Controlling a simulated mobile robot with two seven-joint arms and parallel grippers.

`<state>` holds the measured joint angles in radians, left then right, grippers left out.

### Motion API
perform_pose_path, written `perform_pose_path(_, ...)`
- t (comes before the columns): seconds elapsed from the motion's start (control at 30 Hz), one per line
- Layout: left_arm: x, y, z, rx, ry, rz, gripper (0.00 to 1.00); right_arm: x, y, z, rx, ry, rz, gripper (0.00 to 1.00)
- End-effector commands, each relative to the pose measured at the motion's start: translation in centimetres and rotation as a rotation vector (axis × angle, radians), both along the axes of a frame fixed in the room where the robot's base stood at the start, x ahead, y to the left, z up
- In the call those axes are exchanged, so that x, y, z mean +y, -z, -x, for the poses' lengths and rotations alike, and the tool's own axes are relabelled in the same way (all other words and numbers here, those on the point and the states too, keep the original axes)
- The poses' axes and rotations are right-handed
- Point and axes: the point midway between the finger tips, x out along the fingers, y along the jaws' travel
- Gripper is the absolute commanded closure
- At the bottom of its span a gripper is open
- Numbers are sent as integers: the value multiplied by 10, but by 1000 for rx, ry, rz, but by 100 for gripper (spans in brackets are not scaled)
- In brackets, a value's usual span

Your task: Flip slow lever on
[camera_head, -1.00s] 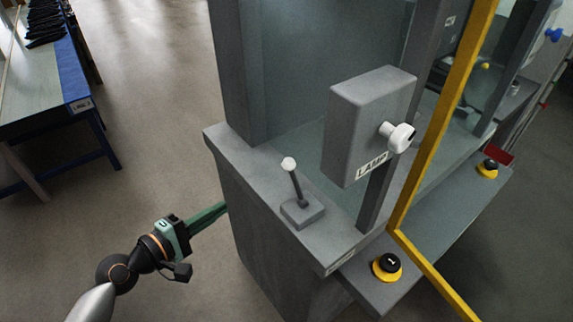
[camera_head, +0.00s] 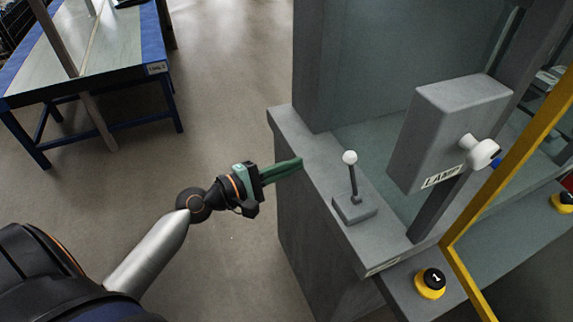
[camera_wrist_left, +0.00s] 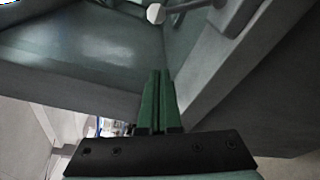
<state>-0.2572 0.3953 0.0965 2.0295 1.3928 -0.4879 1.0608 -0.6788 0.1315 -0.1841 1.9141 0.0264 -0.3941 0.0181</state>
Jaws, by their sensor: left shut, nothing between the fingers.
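The lever (camera_head: 353,185) stands on a small grey base on the ledge of the grey machine, with a white ball on top. It stands close to upright in the head view. In the left wrist view its white ball (camera_wrist_left: 156,13) shows at the top edge, beyond the fingertips. My left gripper (camera_head: 299,162) is shut and empty. Its green fingers point right, toward the lever, with the tips at the ledge's left edge, apart from the lever. The fingers also show together in the left wrist view (camera_wrist_left: 159,75). My right gripper is not in view.
A grey box labelled LAMP (camera_head: 450,130) with a white knob (camera_head: 480,151) is right of the lever. A yellow frame (camera_head: 515,165) and a black-and-yellow button marked 1 (camera_head: 430,283) are further right. A blue-edged table (camera_head: 85,70) stands at the upper left. Floor lies between.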

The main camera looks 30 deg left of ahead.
Motion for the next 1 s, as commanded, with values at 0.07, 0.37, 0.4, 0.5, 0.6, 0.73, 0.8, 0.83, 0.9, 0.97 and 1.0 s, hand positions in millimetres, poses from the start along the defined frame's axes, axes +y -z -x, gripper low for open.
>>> perform_pose_path(0.07, -8, -3, -14, -3, 1, 3, 100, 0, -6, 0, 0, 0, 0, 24)
perform_pose_path(0.37, -38, -2, -55, 1, 3, 3, 100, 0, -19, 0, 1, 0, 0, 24)
perform_pose_path(0.4, -44, -6, -53, 1, 3, 3, 100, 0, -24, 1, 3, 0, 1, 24)
perform_pose_path(0.5, -55, -9, -50, 2, 2, 3, 100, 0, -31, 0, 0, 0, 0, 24)
perform_pose_path(0.6, -62, -11, -48, 3, 1, 1, 100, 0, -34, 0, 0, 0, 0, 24)
perform_pose_path(0.73, -66, -11, -48, 1, 0, 0, 100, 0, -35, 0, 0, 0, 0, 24)
perform_pose_path(0.8, -66, -11, -47, 1, 0, 0, 100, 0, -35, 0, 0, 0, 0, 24)
perform_pose_path(0.83, -66, -10, -47, 1, 0, 0, 100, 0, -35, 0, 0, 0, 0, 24)
perform_pose_path(0.9, -66, -10, -47, 1, 0, 0, 100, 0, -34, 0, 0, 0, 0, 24)
perform_pose_path(0.97, -66, -10, -47, 1, 0, 0, 100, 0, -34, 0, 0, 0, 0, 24)
perform_pose_path(1.0, -66, -10, -47, 1, 0, 0, 100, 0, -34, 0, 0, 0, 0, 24)
